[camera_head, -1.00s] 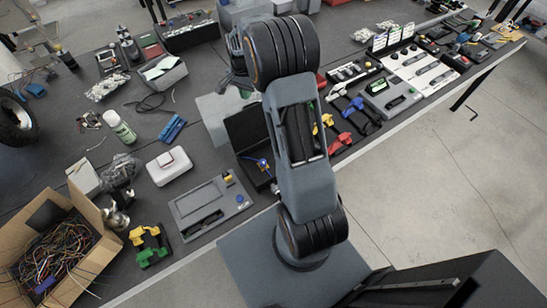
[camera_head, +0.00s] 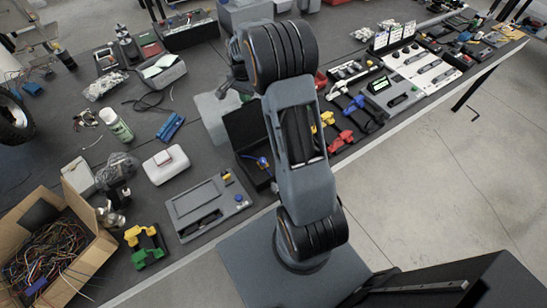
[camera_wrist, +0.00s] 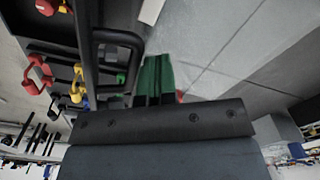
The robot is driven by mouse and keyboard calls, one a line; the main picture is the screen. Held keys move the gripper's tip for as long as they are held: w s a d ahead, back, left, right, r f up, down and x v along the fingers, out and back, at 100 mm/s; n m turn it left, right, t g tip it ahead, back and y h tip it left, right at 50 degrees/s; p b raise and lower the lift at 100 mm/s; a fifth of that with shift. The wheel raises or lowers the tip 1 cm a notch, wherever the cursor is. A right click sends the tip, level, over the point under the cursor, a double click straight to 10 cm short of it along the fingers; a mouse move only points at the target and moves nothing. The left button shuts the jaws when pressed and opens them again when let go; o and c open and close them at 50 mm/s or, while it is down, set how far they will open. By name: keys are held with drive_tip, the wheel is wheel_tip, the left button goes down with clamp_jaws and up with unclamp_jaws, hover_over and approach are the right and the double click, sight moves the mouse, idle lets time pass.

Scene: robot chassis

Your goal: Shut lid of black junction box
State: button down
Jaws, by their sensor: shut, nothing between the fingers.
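The black junction box (camera_head: 264,178) sits on the dark table, just left of my arm in the head view. Its lid (camera_head: 245,131) stands open, raised at the far side, and a blue item shows inside. My arm covers the box's right part. My gripper (camera_head: 230,88) is beyond the box and lid, above a light grey panel, partly behind my arm. It is shut and empty.
A grey panel unit (camera_head: 183,207) lies left of the box, with a white case (camera_head: 166,167) behind it. Red and blue clamps (camera_head: 343,138) lie right of my arm. A cardboard box of wires (camera_head: 88,262) stands at the lower left. Floor is open at the right.

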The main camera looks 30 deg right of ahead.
drive_tip(key=shift+f, duration=0.65)
drive_tip(key=shift+s+r+b, duration=0.1)
drive_tip(key=shift+s+b, duration=0.85)
drive_tip(key=shift+s, duration=3.55)
drive_tip(key=shift+r, duration=0.15)
wheel_tip(320, 180, up, 8)
drive_tip(key=p, duration=0.6)
drive_tip(key=shift+s, duration=0.1)
